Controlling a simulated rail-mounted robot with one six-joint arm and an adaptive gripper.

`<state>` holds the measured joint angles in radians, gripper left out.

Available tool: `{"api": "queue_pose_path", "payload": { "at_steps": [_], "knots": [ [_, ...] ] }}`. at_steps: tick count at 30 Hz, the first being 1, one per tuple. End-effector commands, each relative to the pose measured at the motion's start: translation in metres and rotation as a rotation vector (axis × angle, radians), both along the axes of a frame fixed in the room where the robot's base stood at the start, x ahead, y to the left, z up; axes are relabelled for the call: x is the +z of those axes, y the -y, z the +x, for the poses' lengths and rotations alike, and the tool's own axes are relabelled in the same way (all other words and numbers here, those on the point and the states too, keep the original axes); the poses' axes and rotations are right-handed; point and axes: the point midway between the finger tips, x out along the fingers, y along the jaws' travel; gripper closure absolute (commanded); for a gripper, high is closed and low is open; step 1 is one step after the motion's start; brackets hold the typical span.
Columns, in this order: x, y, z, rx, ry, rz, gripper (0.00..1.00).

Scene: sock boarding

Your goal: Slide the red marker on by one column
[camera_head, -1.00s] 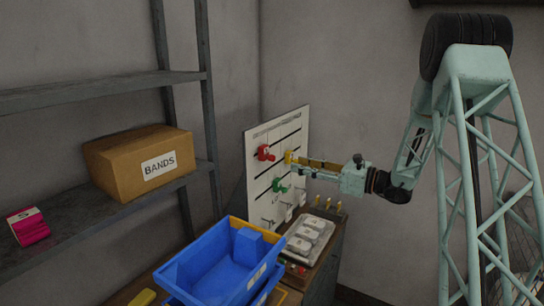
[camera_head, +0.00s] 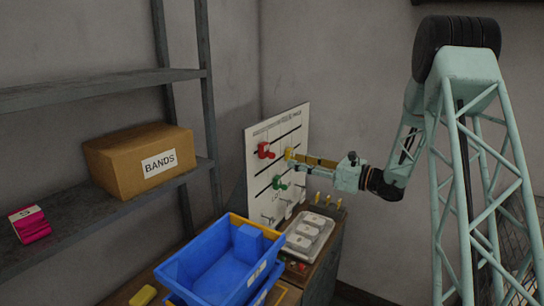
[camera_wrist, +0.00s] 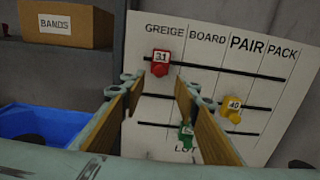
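The red marker (camera_wrist: 160,63), labelled 31, sits on the top rail of the white board (camera_wrist: 215,72), under the GREIGE heading. It also shows in the head view (camera_head: 265,151). My gripper (camera_wrist: 158,84) is open and empty, its two fingers pointing at the board. In the wrist view the red marker appears just beyond and between the fingertips, with no contact visible. The yellow marker (camera_wrist: 231,108) is on the middle rail to the right. The green marker (camera_wrist: 186,130) is on a lower rail, partly hidden by the right finger.
A blue bin (camera_head: 215,272) stands below and left of the board. A grey tray (camera_head: 306,238) with pale blocks lies under the board. A BANDS carton (camera_head: 125,170) and a pink pack (camera_head: 30,226) sit on the shelf. The space right of the board holds my arm.

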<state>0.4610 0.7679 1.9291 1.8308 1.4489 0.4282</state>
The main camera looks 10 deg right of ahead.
Motion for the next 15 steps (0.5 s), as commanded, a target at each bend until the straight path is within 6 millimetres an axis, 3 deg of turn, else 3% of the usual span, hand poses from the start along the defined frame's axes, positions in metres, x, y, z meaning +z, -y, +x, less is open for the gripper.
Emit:
{"api": "queue_pose_path", "payload": {
  "at_steps": [15],
  "knots": [
    [0.000,-0.048,0.043,0.001,-0.001,0.001,0.71]
  ]
}}
